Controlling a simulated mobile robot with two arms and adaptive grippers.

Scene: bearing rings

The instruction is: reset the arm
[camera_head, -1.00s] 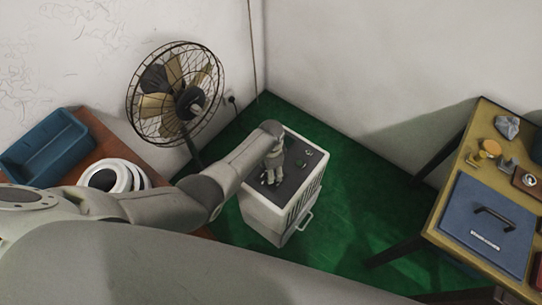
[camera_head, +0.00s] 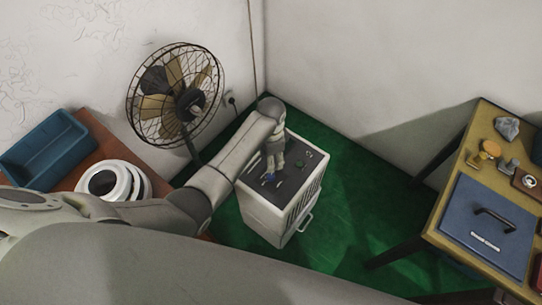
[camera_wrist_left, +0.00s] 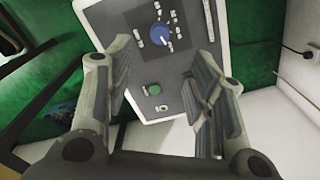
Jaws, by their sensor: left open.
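My left gripper (camera_head: 270,172) is over the dark top panel of a white cabinet (camera_head: 262,218) in the head view. In the left wrist view the left gripper (camera_wrist_left: 165,85) is open, its two fingers wide apart with nothing between them. Beyond the fingers the panel shows a blue knob (camera_wrist_left: 162,36) and a green button (camera_wrist_left: 154,90). Whether the fingertips touch the panel cannot be told. My right gripper is not in view.
A black fan (camera_head: 176,95) stands behind my left arm. A table at left holds a blue bin (camera_head: 45,150) and white rings (camera_head: 112,182). A yellow-topped table at right carries a blue case (camera_head: 488,222). Green floor (camera_head: 350,190) lies between.

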